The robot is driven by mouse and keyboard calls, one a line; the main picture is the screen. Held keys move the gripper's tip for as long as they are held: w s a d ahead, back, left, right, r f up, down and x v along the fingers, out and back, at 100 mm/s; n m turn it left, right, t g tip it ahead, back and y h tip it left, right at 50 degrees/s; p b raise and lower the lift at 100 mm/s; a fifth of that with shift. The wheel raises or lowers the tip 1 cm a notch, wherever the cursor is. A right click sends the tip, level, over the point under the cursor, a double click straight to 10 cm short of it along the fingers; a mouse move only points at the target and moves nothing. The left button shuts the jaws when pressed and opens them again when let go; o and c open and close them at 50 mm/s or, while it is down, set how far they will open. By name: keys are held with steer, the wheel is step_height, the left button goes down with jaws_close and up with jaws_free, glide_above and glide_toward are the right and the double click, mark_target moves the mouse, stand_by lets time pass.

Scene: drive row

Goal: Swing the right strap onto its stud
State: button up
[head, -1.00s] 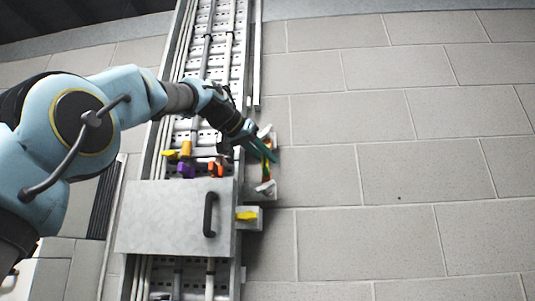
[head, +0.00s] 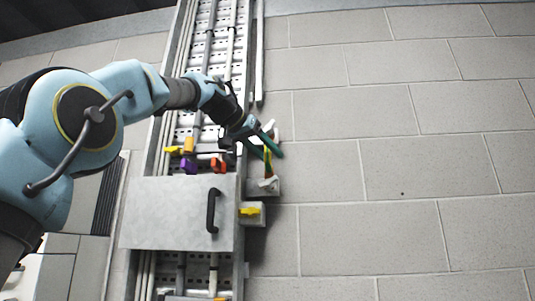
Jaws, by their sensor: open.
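My gripper (head: 270,146) is open, its two green fingers pointing down and right beside the right edge of the metal channel. A white part also shows behind the fingers. I cannot make out the stud clearly.
A grey cover plate with a black handle (head: 212,211) lies across the channel. A yellow piece (head: 249,212) sits on a small grey box to its right. The tiled area at right is clear.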

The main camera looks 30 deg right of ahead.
steer(key=b+v, duration=0.2)
steer(key=v, duration=0.8)
steer(key=shift+a, duration=0.3)
steer(key=shift+s+r, duration=0.1)
steer(key=shift+s, duration=0.05)
